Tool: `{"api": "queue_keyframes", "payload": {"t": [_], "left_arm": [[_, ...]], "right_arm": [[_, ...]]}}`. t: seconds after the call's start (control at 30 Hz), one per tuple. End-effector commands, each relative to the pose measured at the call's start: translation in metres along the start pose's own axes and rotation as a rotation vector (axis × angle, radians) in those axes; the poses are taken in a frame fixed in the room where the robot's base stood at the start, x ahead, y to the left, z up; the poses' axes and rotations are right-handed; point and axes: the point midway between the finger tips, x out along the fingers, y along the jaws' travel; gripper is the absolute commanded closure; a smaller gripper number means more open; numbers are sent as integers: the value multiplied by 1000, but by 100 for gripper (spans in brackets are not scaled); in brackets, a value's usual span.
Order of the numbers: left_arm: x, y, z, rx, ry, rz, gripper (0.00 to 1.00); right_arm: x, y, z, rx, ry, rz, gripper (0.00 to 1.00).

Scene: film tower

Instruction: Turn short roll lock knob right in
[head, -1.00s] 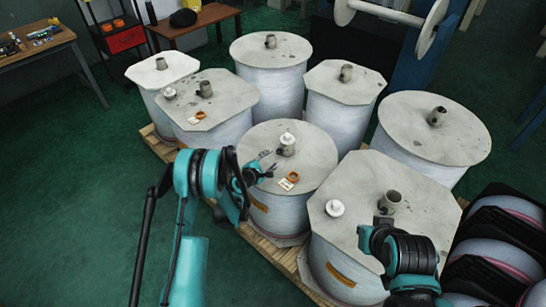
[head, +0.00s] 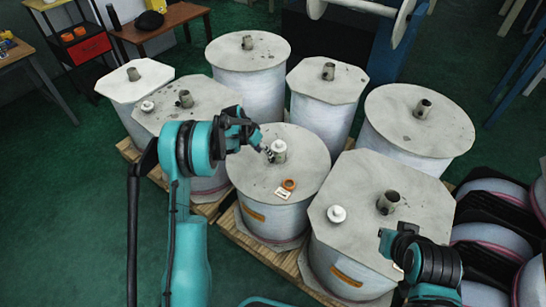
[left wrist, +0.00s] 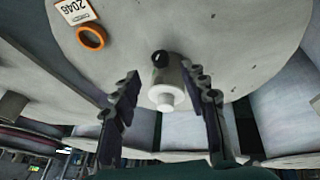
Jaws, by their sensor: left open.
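The short roll (head: 250,183) has a round grey top and stands front centre on the pallet. A grey spindle tube with a white cap (head: 279,146) rises from its middle. In the left wrist view a small black knob (left wrist: 159,58) sits on the side of this tube, near the white cap (left wrist: 166,99). My left gripper (head: 268,152) is open beside the tube. In the left wrist view its fingers (left wrist: 162,82) lie on either side of the tube, with gaps showing. My right gripper (head: 388,242) is low at the right; its fingertips are unclear.
An orange ring (head: 288,184) and a small label (head: 283,193) lie on the short roll's top. An octagonal roll (head: 350,215) with a loose white cap (head: 337,214) stands at front right. Several other rolls crowd close behind. Green floor is clear at the left.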

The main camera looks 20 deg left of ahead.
Motion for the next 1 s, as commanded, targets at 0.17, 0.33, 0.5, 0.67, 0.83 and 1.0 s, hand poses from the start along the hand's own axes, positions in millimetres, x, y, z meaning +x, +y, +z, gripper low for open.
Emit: {"api": "queue_keyframes", "payload": {"t": [0.17, 0.33, 0.5, 0.67, 0.83, 1.0], "left_arm": [[35, 0, 0, -1, 2, 0, 56], [58, 0, 0, -2, 3, 0, 56], [67, 0, -1, -3, 3, 0, 56], [67, 0, -1, -3, 4, 0, 56], [67, 0, -1, -4, 4, 0, 80], [66, 0, -1, -4, 4, 0, 100]], "right_arm": [[13, 0, 10, 0, 0, 0, 100], [21, 0, 15, 0, 0, 0, 100], [23, 0, 16, 0, 0, 0, 100], [22, 0, 16, 0, 0, 0, 100], [22, 0, 16, 0, 0, 0, 100], [22, 0, 16, 0, 0, 0, 100]]}}
